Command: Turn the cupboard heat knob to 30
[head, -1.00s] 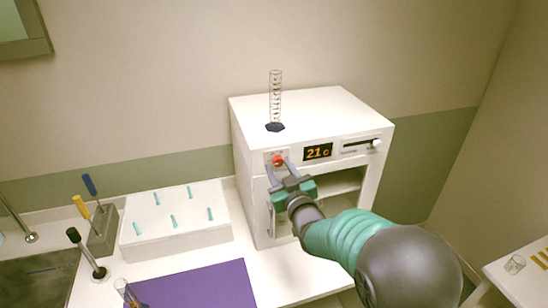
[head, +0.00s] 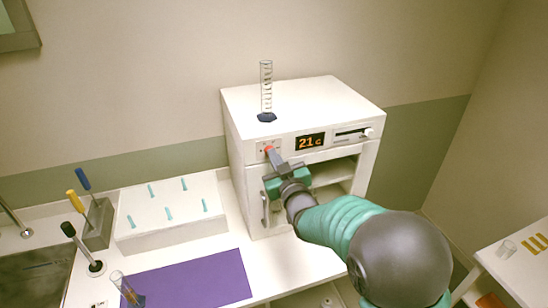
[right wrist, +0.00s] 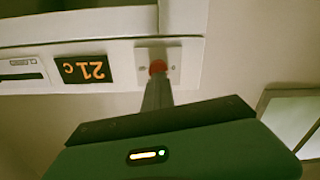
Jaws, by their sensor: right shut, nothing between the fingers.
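The white cupboard (head: 240,160) stands against the wall, and its display (head: 310,142) reads 21 c in orange. The red heat knob (head: 267,149) sits on a small plate left of the display, and it also shows in the right wrist view (right wrist: 158,67). My right gripper (head: 271,153) is shut and empty, with its fingers together and their tips right at the knob. The fingers hide part of the knob, and I cannot tell whether they touch it. My left gripper is not in view.
A graduated cylinder (head: 266,88) stands on the cupboard top. A slider (head: 353,134) is right of the display. The cupboard front is open, with a shelf inside. A white rack (head: 165,238) and a purple mat (head: 195,280) lie on the counter to the left.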

